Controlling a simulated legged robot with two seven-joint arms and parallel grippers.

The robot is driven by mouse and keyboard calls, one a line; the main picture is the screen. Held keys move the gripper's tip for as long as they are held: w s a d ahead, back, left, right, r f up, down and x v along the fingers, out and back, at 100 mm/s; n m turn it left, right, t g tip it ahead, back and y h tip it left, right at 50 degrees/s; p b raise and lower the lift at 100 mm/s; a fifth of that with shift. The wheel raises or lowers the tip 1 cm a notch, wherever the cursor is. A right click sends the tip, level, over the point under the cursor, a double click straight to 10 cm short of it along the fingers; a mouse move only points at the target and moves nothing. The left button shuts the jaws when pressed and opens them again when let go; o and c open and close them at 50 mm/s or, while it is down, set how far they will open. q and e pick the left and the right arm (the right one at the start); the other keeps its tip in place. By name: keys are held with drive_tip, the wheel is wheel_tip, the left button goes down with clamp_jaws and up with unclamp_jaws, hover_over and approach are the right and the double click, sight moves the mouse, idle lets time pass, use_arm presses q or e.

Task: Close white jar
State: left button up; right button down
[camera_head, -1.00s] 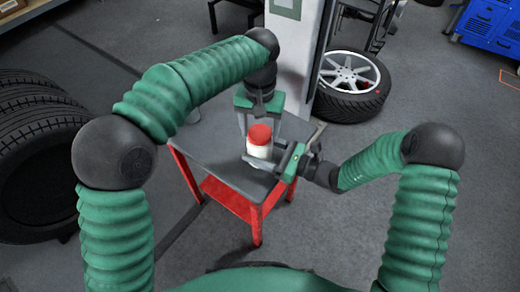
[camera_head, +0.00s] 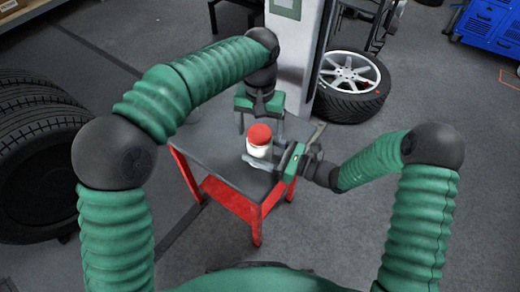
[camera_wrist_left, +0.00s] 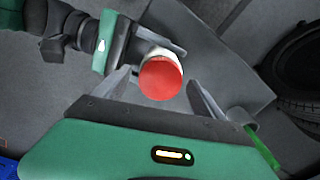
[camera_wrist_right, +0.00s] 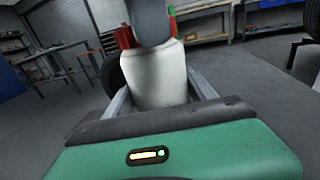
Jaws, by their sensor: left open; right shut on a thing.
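The white jar (camera_head: 258,151) stands upright over the table with the red lid (camera_head: 260,134) at its top. I cannot tell whether the lid is fastened. My right gripper (camera_head: 262,162) is shut on the jar's body from the right side. The jar fills the space between its fingers in the right wrist view (camera_wrist_right: 158,78). My left gripper (camera_head: 260,127) points down from above, open, with its fingers apart on either side of the lid. The lid lies between those fingers in the left wrist view (camera_wrist_left: 161,78). A grey finger hides part of the lid in the right wrist view.
The small table has a grey top (camera_head: 208,150) and a red frame (camera_head: 230,197). Its left part is bare. A white pillar (camera_head: 296,50) and a wheel (camera_head: 350,85) stand behind it. Stacked tyres (camera_head: 38,150) are at the left.

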use_arm(q)
wheel_tip(320, 180, up, 12)
use_arm(e)
drive_tip(key=shift+c, duration=1.2)
unclamp_jaws()
use_arm(q)
wheel_tip(320, 180, up, 4)
drive_tip(key=p, duration=0.4)
drive_tip(key=shift+r+p, duration=0.2)
drive_tip(key=shift+p, duration=0.1)
use_arm(e)
drive_tip(key=v, duration=1.7)
